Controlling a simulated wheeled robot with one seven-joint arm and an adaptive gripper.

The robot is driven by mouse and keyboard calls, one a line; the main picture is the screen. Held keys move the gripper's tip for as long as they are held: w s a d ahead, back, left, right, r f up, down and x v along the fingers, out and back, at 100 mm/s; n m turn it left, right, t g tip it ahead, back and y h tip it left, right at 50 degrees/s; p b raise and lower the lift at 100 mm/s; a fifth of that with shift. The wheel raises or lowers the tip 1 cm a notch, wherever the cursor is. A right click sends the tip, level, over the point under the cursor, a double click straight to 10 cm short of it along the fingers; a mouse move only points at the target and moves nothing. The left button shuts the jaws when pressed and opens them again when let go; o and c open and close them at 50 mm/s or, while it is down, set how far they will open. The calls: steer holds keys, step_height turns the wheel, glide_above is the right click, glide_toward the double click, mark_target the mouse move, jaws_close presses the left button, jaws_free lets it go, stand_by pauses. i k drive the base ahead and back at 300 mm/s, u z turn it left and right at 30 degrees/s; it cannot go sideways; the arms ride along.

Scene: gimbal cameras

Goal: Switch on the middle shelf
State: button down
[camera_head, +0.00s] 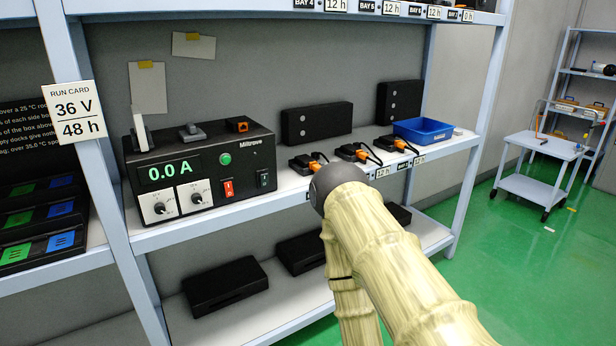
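On the middle shelf (178,232) stands a black power supply box (215,213) with a green readout (168,170) of 0.0 A. Its front has two knobs on white plates (180,200), a green round button or lamp (224,159), a red rocker switch (228,188) and a dark rocker switch (264,180) with a little green. Switch positions are too small to tell. A run card (75,113) on the left post reads 36 V, 48 h. My arm rises at centre right, its dark joint in front of the shelf edge, right of the box. My gripper is not visible.
Right of the box are several docks with orange plugs (307,163), black boxes (317,123) and a blue bin (422,130). Black units (226,286) lie on the lower shelf. A shelf post stands left of the box. Green floor and a grey cart (540,150) are at right.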

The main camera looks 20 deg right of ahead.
mark_target(263, 177)
steer(key=z, duration=0.3)
steer(key=k, duration=0.5)
steer(key=z, duration=0.95)
steer(key=i, duration=0.8)
steer(key=u, duration=1.65)
